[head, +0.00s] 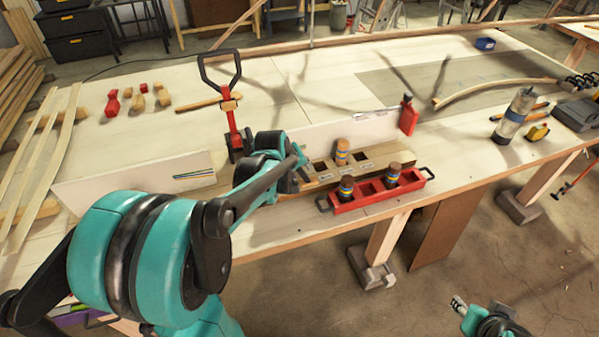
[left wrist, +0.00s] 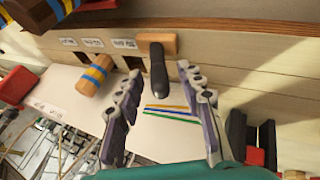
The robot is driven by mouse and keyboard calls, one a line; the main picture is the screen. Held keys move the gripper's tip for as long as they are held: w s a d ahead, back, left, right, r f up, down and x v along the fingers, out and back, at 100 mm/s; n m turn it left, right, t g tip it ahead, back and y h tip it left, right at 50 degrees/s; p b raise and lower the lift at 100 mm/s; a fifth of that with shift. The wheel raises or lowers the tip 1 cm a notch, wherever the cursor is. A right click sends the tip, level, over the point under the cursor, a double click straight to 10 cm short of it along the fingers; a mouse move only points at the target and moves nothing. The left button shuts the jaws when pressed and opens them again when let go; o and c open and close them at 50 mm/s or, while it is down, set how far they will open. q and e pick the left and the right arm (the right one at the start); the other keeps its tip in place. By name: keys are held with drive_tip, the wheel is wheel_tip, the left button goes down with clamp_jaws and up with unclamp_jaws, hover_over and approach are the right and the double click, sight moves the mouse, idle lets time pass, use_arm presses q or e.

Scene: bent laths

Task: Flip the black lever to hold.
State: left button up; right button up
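A black lever (left wrist: 158,70) shows in the left wrist view as a short dark handle by a small wooden block (left wrist: 160,42) at the edge of a labelled wooden rack (left wrist: 60,50). My left gripper (left wrist: 160,112) is open. Its fingers stand apart on either side of the lever's free end, and I see no contact. In the head view my left gripper (head: 299,158) is over the left end of the rack (head: 375,160) and hides the lever. The labels are too small to read. My right gripper (head: 459,304) shows only partly at the lower right.
A red tray (head: 378,197) with striped pegs stands in front of the rack. One striped peg (head: 342,150) stands in the rack. A red tool with a black loop handle (head: 220,70) rises behind my left wrist. A bottle (head: 514,115) stands to the right.

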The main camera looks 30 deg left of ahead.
use_arm(q)
clamp_jaws()
